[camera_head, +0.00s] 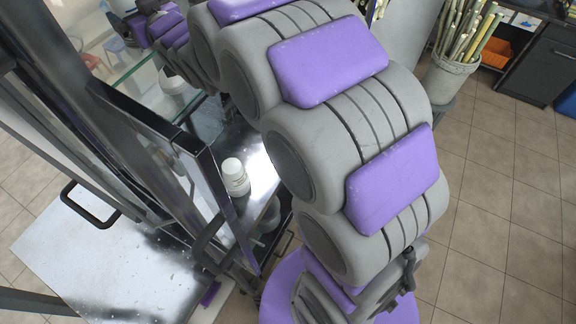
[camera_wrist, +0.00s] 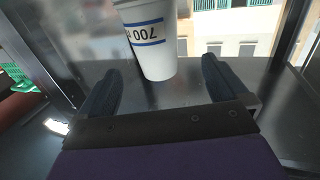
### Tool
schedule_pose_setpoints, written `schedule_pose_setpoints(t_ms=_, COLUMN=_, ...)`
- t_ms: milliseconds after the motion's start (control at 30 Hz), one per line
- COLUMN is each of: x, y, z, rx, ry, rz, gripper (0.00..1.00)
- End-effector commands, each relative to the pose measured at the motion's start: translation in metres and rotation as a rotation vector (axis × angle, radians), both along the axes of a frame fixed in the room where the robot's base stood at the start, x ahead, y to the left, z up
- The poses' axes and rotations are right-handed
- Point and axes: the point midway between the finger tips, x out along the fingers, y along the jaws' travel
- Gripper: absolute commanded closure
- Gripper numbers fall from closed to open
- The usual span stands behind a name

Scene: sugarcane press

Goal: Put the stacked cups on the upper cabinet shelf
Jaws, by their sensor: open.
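The stacked cups (camera_wrist: 150,40) show in the wrist view as a white tapered body with a blue-edged label reading "700". Their top is cut off by the frame, and the separate cups cannot be made out. My gripper (camera_wrist: 158,70) is open, with one dark finger on each side of the cups and visible gaps between. The cups' narrow end is low in the picture, over a dark surface (camera_wrist: 185,95); I cannot tell whether it touches. In the head view my arm reaches to the upper left, where the gripper is small and unclear. The upper cabinet shelf cannot be clearly identified.
A white lidded bottle (camera_head: 235,177) stands on metal beside the dark-framed glass panel (camera_head: 205,180). A glass shelf (camera_head: 130,65) lies near my forearm. A metal tabletop (camera_head: 100,260) is at lower left.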

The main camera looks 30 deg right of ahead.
Motion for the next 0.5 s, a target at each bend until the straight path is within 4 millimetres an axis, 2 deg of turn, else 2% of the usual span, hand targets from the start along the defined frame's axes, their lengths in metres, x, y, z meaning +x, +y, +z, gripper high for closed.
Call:
schedule_pose_setpoints(t_ms=167, x=-0.023, y=-0.029, z=-0.023, rx=-0.041, ry=0.15, rz=-0.062, gripper=0.0)
schedule_pose_setpoints(t_ms=267, x=-0.049, y=-0.049, z=-0.047, rx=-0.078, ry=0.289, rz=-0.11, gripper=0.0)
schedule_pose_setpoints(t_ms=367, x=-0.08, y=-0.066, z=-0.074, rx=-0.112, ry=0.437, rz=-0.154, gripper=0.0)
schedule_pose_setpoints(t_ms=500, x=-0.133, y=-0.088, z=-0.106, rx=-0.151, ry=0.643, rz=-0.202, gripper=0.0)
